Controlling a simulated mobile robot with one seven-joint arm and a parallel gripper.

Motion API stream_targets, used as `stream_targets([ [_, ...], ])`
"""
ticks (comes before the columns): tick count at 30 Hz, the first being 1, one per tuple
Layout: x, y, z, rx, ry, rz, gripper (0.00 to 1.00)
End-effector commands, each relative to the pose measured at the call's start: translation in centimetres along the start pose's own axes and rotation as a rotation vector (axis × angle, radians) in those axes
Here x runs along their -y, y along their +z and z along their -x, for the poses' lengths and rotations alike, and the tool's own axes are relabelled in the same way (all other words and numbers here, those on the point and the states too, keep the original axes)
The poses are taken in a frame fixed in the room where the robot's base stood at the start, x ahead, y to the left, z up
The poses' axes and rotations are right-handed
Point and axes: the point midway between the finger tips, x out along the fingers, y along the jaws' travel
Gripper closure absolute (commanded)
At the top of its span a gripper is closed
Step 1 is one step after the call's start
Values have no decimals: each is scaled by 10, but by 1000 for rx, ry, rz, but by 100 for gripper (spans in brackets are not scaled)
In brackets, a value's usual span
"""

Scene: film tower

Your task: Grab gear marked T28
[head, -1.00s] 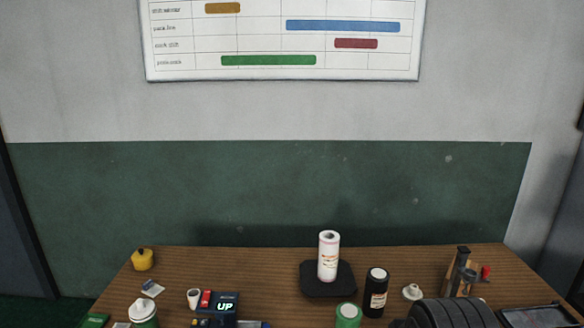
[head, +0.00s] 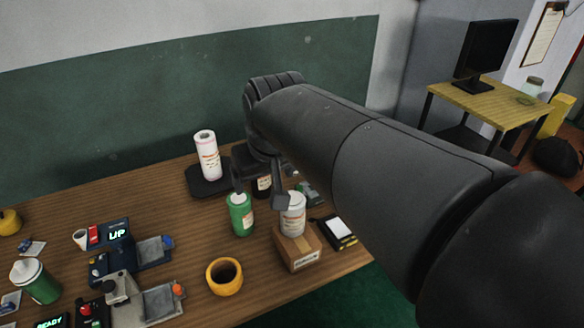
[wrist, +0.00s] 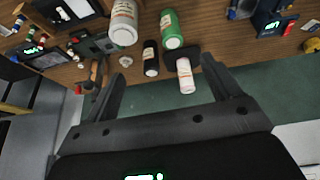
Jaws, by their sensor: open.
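I cannot make out a gear marked T28 in either view, and no label with that marking is readable. In the head view my gripper (head: 259,196) hangs over the right part of the wooden table, above and among the bottles, with its two fingers spread apart. A dark bottle (head: 264,186) is partly hidden behind it. In the wrist view my gripper (wrist: 160,70) is open, with nothing held between the fingers. The dark bottle (wrist: 151,58) and a white bottle (wrist: 185,75) show beyond the fingertips.
Another white bottle stands on a black pad (head: 204,183). A yellow mug (head: 224,277) and several small devices are to the left. A monitor (head: 485,52) stands on a side table.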

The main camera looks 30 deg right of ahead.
Motion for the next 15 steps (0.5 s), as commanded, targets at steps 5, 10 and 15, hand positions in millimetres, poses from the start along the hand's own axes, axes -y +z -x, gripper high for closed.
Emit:
stream_targets([
  [5,-17,-57,-17,43,13,5,17],
  [10,-36,-107,-40,78,20,11,17],
  [15,-60,-152,-72,114,22,15,17],
])
